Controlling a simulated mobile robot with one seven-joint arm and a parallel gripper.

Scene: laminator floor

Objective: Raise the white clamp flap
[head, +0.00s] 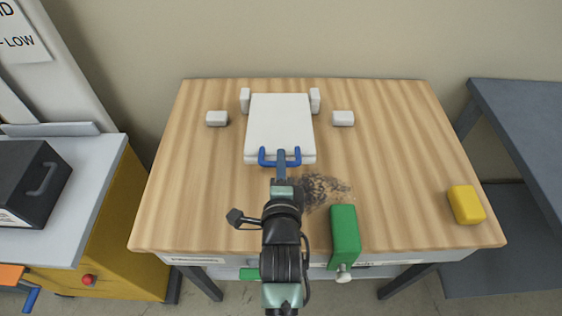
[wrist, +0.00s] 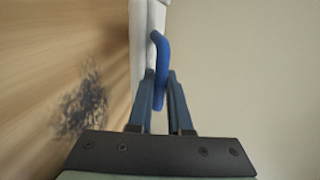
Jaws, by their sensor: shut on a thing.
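The white clamp flap (head: 280,122) lies between two white posts at the back middle of the wooden table, with a blue handle (head: 262,157) on its near edge. It looks flat or nearly so; I cannot tell whether it is slightly lifted. My gripper (head: 281,157) reaches in from the front and is shut on the handle. In the wrist view, my gripper's fingers (wrist: 161,76) stand on either side of the blue handle (wrist: 161,50). The white flap (wrist: 138,45) shows there nearly edge-on. My gripper hides the handle's middle in the head view.
Small white blocks (head: 217,118) (head: 343,118) flank the flap. A dark smudge (head: 325,189) marks the wooden table (head: 400,150). A green block (head: 344,232) stands right of my arm, and a yellow block (head: 466,204) sits at the right edge. A black box (head: 30,185) is on the left bench.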

